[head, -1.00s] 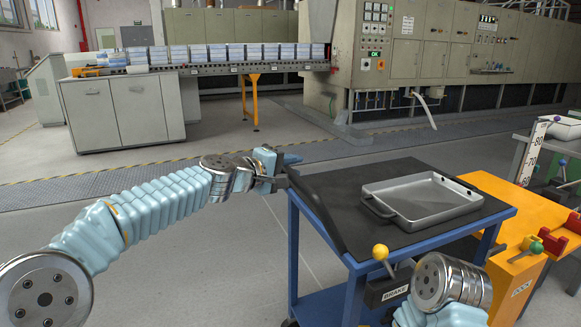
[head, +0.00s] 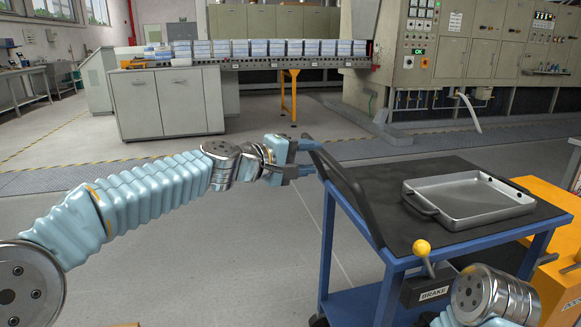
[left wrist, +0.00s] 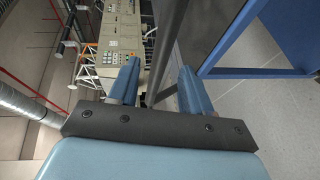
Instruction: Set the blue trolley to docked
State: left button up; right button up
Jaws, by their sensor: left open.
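The blue trolley (head: 373,297) has a blue frame, a dark top and a black push handle (head: 352,196) along its left side. My left gripper (head: 308,158) is at the far end of this handle. Its jaws are open. In the left wrist view a dark bar (left wrist: 170,50) runs between the two blue fingers (left wrist: 160,88), with gaps on both sides. A brake lever with a yellow knob (head: 421,247) stands above a box marked BRAKE (head: 430,294) on the trolley's near side. My right arm shows at the lower right; its gripper is out of view.
A grey metal tray (head: 470,216) lies on the trolley top. An orange unit (head: 562,262) stands just right of the trolley, partly hidden by it. A conveyor (head: 270,63) and the furnace (head: 455,55) stand behind. The floor left of the trolley is open.

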pick_arm(q)
jog(key=b+v, duration=0.1)
jog(key=v, duration=0.5)
jog(key=a+f+g+y, duration=0.2)
jog(key=f+y, duration=0.1)
jog(key=f, duration=1.5)
jog(key=a+f+g+y, duration=0.1)
jog(key=a+f+y, duration=0.15)
jog(key=f, duration=1.65)
jog(key=s+a+f+m+g+y, duration=0.1)
jog(key=s+a+f+g, duration=0.1)
jog(key=s+f, duration=0.55)
jog(key=s+a+f+m+g+y, duration=0.15)
jog(key=s+f, duration=0.35)
jog(key=f, duration=0.5)
jog(key=s+f+m+g, duration=0.1)
jog(key=s+f, duration=0.3)
jog(key=s, duration=0.4)
jog(key=s+f+m+g, duration=0.1)
jog(key=s+f, duration=0.3)
jog(key=s, duration=0.4)
jog(key=shift+a+f+m+g, duration=0.3)
jog(key=shift+a+m+g, duration=0.05)
jog(key=shift+a, duration=0.1)
